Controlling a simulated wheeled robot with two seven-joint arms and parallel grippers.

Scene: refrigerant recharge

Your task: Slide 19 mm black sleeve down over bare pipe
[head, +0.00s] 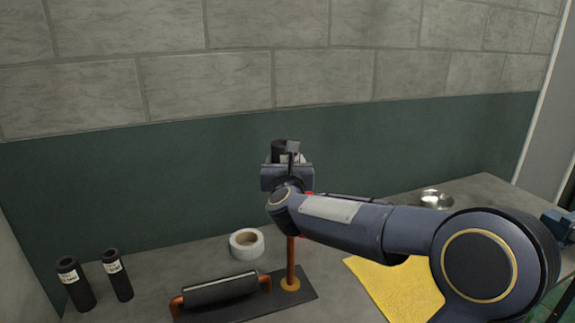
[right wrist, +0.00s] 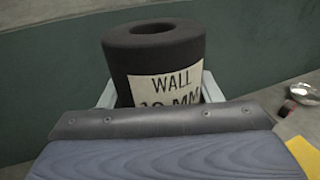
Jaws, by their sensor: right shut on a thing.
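The black sleeve (head: 279,147) is upright in my right gripper (head: 286,161), high above the table. In the right wrist view, the sleeve (right wrist: 130,58) stands between the two fingers and bears a pale label (right wrist: 165,90) reading "WALL" and a partly hidden number in MM. Its open top shows a dark bore with no pipe showing. The bare copper pipe (head: 291,262) rises upright from a dark base plate (head: 304,284). My right arm hides the pipe's upper part, so I cannot tell whether the sleeve is around its top. My left gripper is not in view.
A black-covered horizontal pipe section (head: 220,289) lies beside the upright pipe. Two labelled black sleeves (head: 75,284) (head: 117,275) stand at the left. A tape roll (head: 246,244), a yellow cloth (head: 395,285) and a metal dish (head: 436,199) are on the table. A wall stands behind.

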